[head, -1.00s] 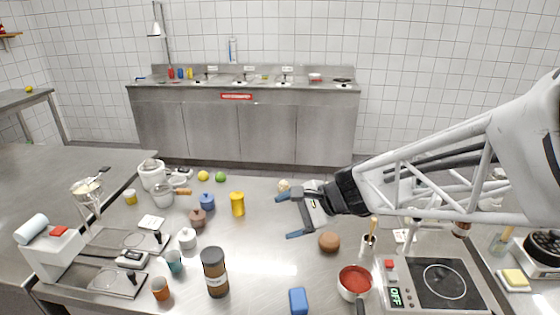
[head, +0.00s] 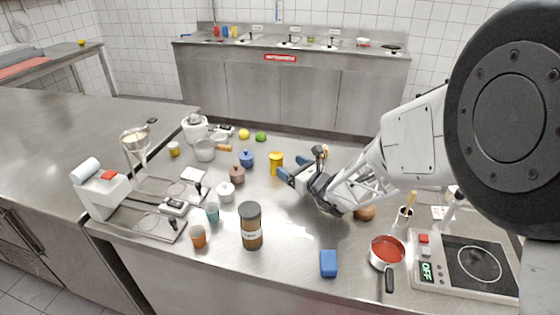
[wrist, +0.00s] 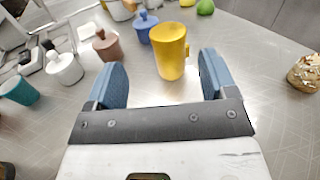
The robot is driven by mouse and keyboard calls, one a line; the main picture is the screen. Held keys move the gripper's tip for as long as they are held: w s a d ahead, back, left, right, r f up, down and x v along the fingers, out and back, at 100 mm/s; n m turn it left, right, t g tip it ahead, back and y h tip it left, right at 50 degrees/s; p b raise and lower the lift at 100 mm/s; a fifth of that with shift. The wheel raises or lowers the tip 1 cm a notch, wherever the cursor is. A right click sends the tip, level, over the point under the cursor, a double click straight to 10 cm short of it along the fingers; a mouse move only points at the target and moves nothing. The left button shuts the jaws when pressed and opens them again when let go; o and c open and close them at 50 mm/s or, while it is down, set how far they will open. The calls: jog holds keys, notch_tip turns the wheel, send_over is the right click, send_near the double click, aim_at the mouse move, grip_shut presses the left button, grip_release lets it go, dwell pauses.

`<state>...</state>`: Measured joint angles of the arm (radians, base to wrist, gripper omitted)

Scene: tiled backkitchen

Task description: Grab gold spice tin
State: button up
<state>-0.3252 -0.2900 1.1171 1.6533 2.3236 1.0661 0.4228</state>
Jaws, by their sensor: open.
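The gold spice tin (head: 276,161) is a yellow-gold cylinder standing upright on the steel table. It also shows in the wrist view (wrist: 169,54), with a small handle-like bump on its right side. My gripper (head: 286,180) is open and empty, with its blue fingers just to the right of and in front of the tin. In the wrist view my gripper (wrist: 158,84) has its fingers spread wide, and the tin stands beyond them, between their lines. The tin appears apart from both fingers.
A blue lidded pot (head: 247,159) and a brown lidded pot (head: 237,175) stand left of the tin. A white lidded pot (head: 226,192) and a tall brown jar (head: 251,227) are nearer the front. Bare table lies in front of the tin.

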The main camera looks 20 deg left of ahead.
aim_at(281, 160)
jog(key=shift+w+a+f+m+t, duration=0.1)
jog(key=shift+w+f+m+t, duration=0.25)
jog(key=shift+f+m, duration=0.2)
jog(key=shift+x, duration=1.25)
jog(key=shift+x, duration=2.6)
jog(key=shift+w, duration=0.1)
jog(key=c, duration=1)
